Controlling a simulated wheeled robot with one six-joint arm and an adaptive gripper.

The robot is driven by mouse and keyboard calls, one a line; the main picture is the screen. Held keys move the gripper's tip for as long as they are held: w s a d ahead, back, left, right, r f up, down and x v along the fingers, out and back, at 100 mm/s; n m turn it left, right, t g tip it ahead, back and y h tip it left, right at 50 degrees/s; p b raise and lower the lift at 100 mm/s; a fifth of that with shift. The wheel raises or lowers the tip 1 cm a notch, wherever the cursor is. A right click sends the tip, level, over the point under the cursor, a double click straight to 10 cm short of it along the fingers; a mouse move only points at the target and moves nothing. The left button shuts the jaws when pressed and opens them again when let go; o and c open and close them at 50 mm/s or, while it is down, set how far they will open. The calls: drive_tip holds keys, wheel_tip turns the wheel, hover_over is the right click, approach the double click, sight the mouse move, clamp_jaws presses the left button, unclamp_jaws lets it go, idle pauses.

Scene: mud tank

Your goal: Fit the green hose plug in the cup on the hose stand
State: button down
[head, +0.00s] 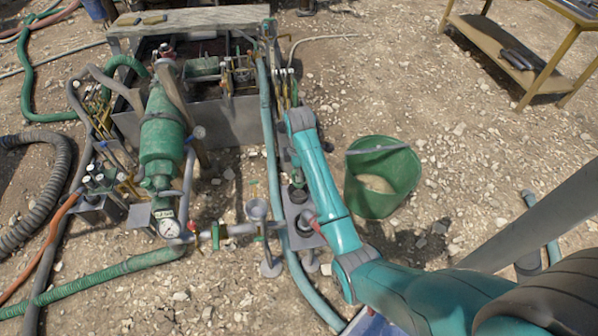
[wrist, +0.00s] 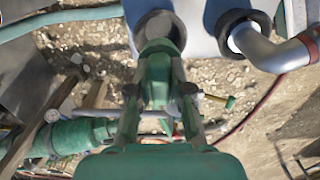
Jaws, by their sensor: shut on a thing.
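In the wrist view my gripper (wrist: 158,92) is shut on the green hose plug (wrist: 156,72), with one finger on each side of it. The plug's far end overlaps the near side of a dark round cup (wrist: 160,22) on the pale hose stand plate (wrist: 200,42). I cannot tell whether the plug is inside the cup or just above it. In the head view the hose stand (head: 293,222) is beside my teal arm, with a dark cup (head: 298,192) on it. My arm hides most of my gripper and the plug there.
A second dark ring on the stand holds a grey elbow pipe (wrist: 262,45) with a red band. A green bucket (head: 382,178) stands right of the stand. Gravel right of the bucket is clear.

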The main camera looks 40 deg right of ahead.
sight(299, 186)
idle(0.5)
drive_tip(key=shift+f, duration=1.5)
drive_tip(key=shift+f, duration=2.25)
idle(0.3)
drive_tip(key=c, duration=1)
unclamp_jaws()
drive_tip(key=shift+r, duration=3.75)
